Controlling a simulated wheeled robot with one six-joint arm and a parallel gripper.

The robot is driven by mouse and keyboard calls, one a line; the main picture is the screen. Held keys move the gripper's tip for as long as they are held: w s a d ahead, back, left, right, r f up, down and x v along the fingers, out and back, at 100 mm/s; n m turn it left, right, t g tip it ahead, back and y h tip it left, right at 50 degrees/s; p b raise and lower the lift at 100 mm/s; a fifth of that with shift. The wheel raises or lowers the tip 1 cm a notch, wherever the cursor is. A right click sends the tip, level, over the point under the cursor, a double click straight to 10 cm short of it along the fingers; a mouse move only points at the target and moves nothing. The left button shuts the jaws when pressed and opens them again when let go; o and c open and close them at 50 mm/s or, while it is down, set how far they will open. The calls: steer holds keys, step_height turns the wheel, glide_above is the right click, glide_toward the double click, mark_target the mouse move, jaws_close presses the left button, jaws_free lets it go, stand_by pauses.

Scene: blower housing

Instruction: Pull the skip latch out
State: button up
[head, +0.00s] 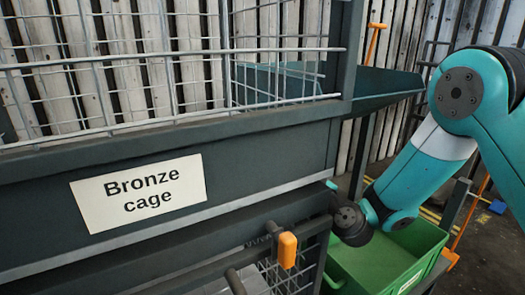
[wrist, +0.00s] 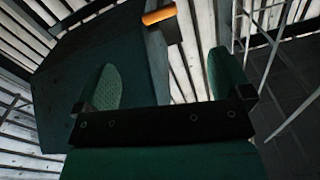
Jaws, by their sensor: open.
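In the wrist view my gripper (wrist: 165,75) is open, with its two green-padded fingers wide apart and nothing between them. An orange grip (wrist: 160,15) on a dark stem shows beyond the fingers at the top of that view, apart from them. I cannot tell for certain whether it is the skip latch. In the head view an orange-ended handle (head: 287,250) stands out from the barred front below the cage beam. My wrist (head: 350,222) is to the right of that handle, and the fingers are mostly hidden by the dark frame.
The bronze cage (head: 165,127) with wire mesh fills the left of the head view. A dark teal sloped tray (head: 385,82) sticks out behind its corner post. A green bin (head: 375,262) lies below my arm. An orange-handled tool (head: 376,35) leans at the back wall.

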steer(key=p+x, duration=0.2)
steer(key=x, duration=1.3)
steer(key=shift+w+a, duration=0.15)
steer(key=shift+a, duration=0.05)
